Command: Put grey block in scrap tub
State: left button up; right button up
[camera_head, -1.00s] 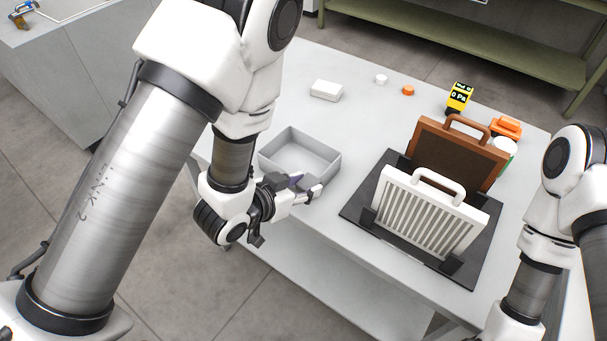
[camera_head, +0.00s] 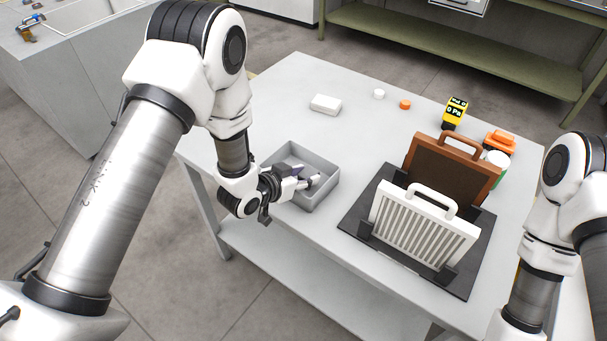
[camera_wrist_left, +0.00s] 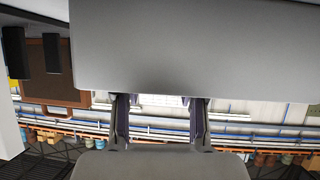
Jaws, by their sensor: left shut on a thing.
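The scrap tub (camera_head: 322,193) is a shallow, open grey box near the left front edge of the white table. My left gripper (camera_head: 303,182) reaches over its near-left side, with the fingertips above or inside the tub. It is shut on the grey block (camera_head: 315,180), of which only a small part shows at the fingertips. In the left wrist view the two fingers (camera_wrist_left: 160,118) run up to a broad grey surface; I cannot tell there whether this is the tub wall or the block. My right arm shows at the right edge; its gripper is out of view.
A black fixture (camera_head: 450,283) holds a white slatted panel (camera_head: 420,228) and a brown framed panel (camera_head: 452,170) right of the tub.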

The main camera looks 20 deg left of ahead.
pick_arm(q)
jog(key=shift+f+b, duration=0.35)
jog(key=shift+f, duration=0.25)
jog(key=o, duration=0.8)
jog(key=shift+r, duration=0.2)
jog(key=r+v, duration=0.1)
jog(key=v, duration=1.2)
jog(key=s+a+f+n+g+y, duration=0.2)
jog(key=s+f+g, duration=0.3)
jog(key=s+f, duration=0.6)
jog(key=s+a+f+n+g+y, duration=0.2)
jog(key=s+f+g, duration=0.4)
jog(key=s+f, duration=0.6)
jog(key=shift+a+n+y, duration=0.25)
jog(key=shift+n+y, duration=0.45)
